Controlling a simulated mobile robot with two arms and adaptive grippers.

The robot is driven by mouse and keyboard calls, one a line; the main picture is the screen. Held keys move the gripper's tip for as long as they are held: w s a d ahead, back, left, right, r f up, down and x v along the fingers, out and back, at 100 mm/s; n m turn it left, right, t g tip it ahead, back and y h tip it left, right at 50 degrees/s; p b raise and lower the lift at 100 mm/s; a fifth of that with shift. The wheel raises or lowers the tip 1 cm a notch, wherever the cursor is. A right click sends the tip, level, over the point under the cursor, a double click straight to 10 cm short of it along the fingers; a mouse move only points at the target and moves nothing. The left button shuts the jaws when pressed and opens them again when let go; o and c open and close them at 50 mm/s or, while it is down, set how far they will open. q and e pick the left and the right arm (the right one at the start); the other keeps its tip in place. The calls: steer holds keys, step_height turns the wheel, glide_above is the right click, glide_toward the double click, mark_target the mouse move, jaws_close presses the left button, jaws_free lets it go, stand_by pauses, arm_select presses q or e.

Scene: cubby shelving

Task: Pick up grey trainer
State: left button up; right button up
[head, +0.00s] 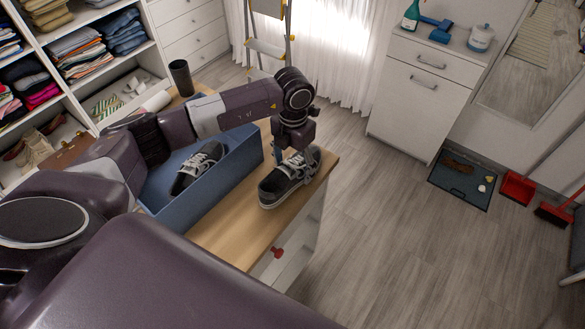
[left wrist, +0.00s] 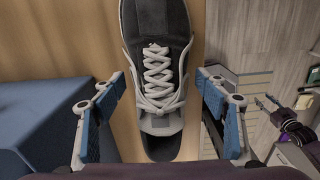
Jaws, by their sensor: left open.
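A grey trainer (head: 287,186) with white laces and a pale sole stands upright on the wooden top, right of a blue box. My left gripper (head: 294,156) is above its heel end, pointing down. In the left wrist view the trainer (left wrist: 155,50) runs away from me, its heel opening nearest. The open fingers of the left gripper (left wrist: 160,82) lie on either side of it, with gaps. A second grey trainer (head: 198,168) lies inside the blue box (head: 226,183).
The wooden top (head: 240,235) has bare space in front of the trainer, and its right edge is close. A dark cup (head: 181,77) stands at the back. Cubby shelves with folded clothes stand left. The floor (head: 390,230) to the right is mostly clear.

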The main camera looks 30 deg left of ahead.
arm_select(q)
steer(key=shift+f, duration=0.25)
steer(key=c, duration=1.5)
steer(key=shift+r, duration=0.1)
steer(key=shift+c, duration=0.2)
